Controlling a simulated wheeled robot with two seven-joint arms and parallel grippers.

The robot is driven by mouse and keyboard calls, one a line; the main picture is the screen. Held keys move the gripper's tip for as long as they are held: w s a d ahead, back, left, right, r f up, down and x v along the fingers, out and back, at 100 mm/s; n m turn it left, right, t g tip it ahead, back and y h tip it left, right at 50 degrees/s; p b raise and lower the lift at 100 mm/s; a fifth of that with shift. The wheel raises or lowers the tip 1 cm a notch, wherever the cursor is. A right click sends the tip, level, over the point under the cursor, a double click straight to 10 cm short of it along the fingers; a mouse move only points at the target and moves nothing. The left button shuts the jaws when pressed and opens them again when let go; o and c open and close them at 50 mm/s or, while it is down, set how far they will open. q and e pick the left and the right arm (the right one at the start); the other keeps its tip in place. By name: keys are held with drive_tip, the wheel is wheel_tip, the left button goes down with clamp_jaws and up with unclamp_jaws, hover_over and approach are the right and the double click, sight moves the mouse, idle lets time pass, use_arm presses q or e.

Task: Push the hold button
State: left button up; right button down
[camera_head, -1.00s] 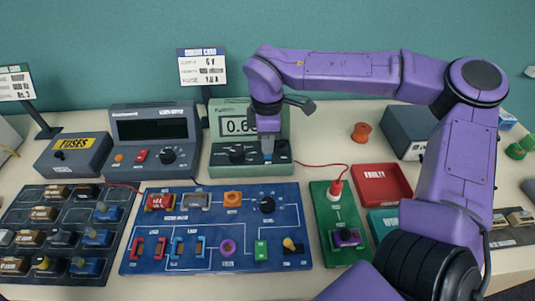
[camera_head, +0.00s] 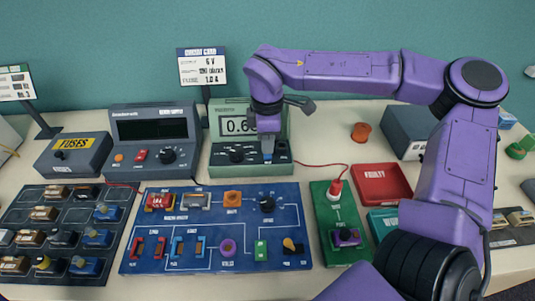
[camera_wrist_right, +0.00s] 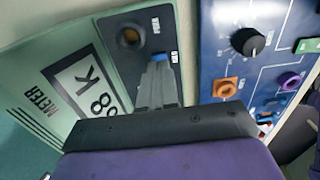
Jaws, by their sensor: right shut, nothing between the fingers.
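The green meter (camera_head: 219,122) stands at the back of the table with its display lit. Its dark front panel carries a knob (camera_head: 237,154) and a round socket, which also shows in the wrist view (camera_wrist_right: 130,37). A small blue button (camera_wrist_right: 158,56) shows at the fingertips in the wrist view, beside small white lettering too small to read surely. My right gripper (camera_head: 267,150) is shut and empty, pointing down at this button; its tips (camera_wrist_right: 157,70) cover part of it. I cannot tell whether they touch it. My left gripper is not in view.
A blue circuit board (camera_head: 215,262) lies in front of the meter, and a dark power supply (camera_head: 152,128) stands left of it. A green board (camera_head: 328,215) with a red lead, a red tray (camera_head: 381,184) and an orange spool (camera_head: 361,132) are to the right.

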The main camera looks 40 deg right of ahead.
drive_tip(key=shift+f+b, duration=0.75)
drive_tip(key=shift+f, duration=0.1)
idle(0.5)
wheel_tip(320, 180, up, 10)
drive_tip(key=p, duration=0.6)
idle(0.4)
